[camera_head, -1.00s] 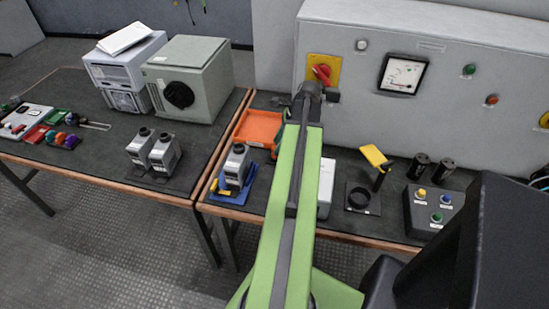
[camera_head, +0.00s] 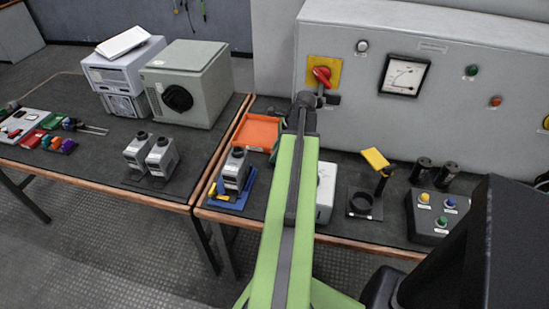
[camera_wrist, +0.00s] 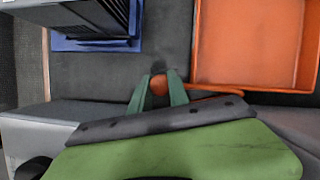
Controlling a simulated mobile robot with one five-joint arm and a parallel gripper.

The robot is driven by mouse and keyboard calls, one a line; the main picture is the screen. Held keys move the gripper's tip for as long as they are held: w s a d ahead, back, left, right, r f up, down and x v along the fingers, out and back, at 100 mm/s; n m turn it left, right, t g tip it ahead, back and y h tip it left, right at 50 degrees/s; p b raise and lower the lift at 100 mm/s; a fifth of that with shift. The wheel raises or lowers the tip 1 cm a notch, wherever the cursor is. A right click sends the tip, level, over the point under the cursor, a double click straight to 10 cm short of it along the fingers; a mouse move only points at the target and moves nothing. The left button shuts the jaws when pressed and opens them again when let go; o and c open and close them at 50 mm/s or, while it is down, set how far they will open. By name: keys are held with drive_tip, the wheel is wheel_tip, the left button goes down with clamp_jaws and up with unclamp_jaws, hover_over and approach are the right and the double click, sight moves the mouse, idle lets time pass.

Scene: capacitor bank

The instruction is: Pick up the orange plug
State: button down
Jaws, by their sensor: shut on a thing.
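The orange plug (camera_wrist: 158,84) shows in the wrist view as a small orange piece between the two green fingers of my gripper (camera_wrist: 157,88). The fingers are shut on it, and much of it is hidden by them. A further orange patch shows just right of the fingers; I cannot tell whether it is part of the plug. In the head view my arm covers the plug and most of the gripper; only a bit of a green finger shows beside the arm.
An open orange tray (camera_wrist: 197,45) lies just right of the gripper. A blue holder (camera_head: 240,205) with a grey block (camera_head: 235,172) is to the left. A ring stand (camera_head: 362,200) and button box (camera_head: 435,217) are to the right. A grey cabinet (camera_head: 450,110) stands behind.

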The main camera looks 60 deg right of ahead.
wheel_tip(320, 180, up, 10)
drive_tip(key=p, duration=1)
drive_tip(key=shift+r, duration=0.1)
